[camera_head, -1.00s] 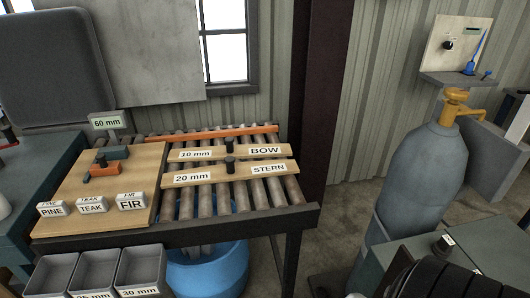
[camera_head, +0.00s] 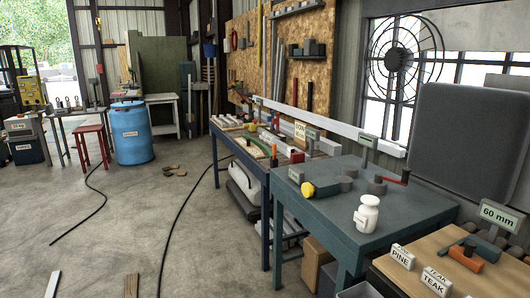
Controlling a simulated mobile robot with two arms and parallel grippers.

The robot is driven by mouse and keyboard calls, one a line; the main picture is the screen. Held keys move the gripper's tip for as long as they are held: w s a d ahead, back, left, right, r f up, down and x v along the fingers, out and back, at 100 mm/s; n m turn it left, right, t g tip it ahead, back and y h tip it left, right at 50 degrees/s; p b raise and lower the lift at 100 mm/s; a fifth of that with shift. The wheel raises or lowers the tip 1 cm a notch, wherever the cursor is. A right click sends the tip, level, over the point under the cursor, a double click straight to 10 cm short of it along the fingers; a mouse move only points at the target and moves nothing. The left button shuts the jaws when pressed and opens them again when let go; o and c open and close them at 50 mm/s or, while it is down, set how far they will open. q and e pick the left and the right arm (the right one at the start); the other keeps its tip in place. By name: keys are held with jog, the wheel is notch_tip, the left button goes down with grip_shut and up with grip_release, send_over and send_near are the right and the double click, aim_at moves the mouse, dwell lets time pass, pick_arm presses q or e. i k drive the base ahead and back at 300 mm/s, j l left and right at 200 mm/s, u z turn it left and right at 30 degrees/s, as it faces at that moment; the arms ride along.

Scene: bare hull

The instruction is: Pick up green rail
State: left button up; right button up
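I cannot make out a clear green rail. Neither of my grippers is in view.
A teal table (camera_head: 335,215) holds a white bottle (camera_head: 367,213) and a yellow-ended tool (camera_head: 318,189). A wooden board (camera_head: 415,268) with labelled blocks is at lower right. A blue barrel (camera_head: 132,133) and red stool (camera_head: 93,143) stand far left.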

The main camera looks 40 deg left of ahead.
aim_at(267, 151)
jog(key=i+j+u, duration=0.1)
jog(key=i+j, duration=0.25)
jog(key=j, duration=0.35)
jog(key=i+j+u, duration=0.1)
jog(key=i+j, duration=0.25)
jog(key=j, duration=0.35)
jog(key=i+j, duration=0.35)
jog(key=j, duration=0.3)
jog(key=i+j+u, duration=0.15)
jog(key=i+j, duration=0.25)
jog(key=j, duration=0.25)
jog(key=i+j+u, duration=0.1)
jog(key=i+j, duration=0.3)
jog(key=j, duration=0.2)
jog(key=i+j+u, duration=0.1)
jog(key=i+j, duration=0.35)
jog(key=l+u, duration=0.45)
jog(key=l, duration=0.6)
jog(key=z, duration=1.65)
jog(key=u, duration=1.6)
jog(key=k, duration=0.05)
